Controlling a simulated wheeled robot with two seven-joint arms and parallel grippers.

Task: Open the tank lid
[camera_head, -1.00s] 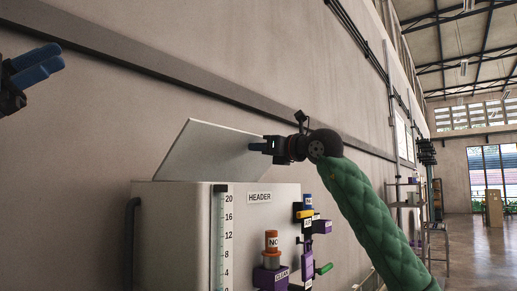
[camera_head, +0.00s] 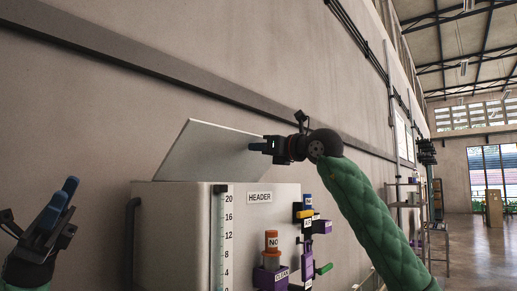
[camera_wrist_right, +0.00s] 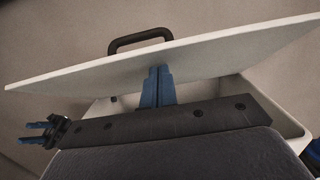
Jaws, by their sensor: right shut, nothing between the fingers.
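The tank (camera_head: 170,225) is a pale box labelled HEADER, with a level scale on its front. Its lid (camera_head: 210,150) is a flat white panel, raised and tilted above the tank top. In the right wrist view the lid (camera_wrist_right: 230,50) spans the picture, with a black handle (camera_wrist_right: 140,40) on its far side, and part of the tank opening shows below it. My right gripper (camera_head: 254,146) is shut and empty, its fingertips (camera_wrist_right: 159,72) at the lid's underside and seeming to touch it. My left gripper (camera_head: 62,190) is empty, fingers slightly apart, left of the tank.
Orange, purple, blue and yellow valve parts (camera_head: 305,215) and a green lever (camera_head: 324,269) are at the tank's right. A dark pipe handle (camera_head: 130,235) is on its left side. The wall stands close behind. Open floor (camera_head: 470,250) lies far right.

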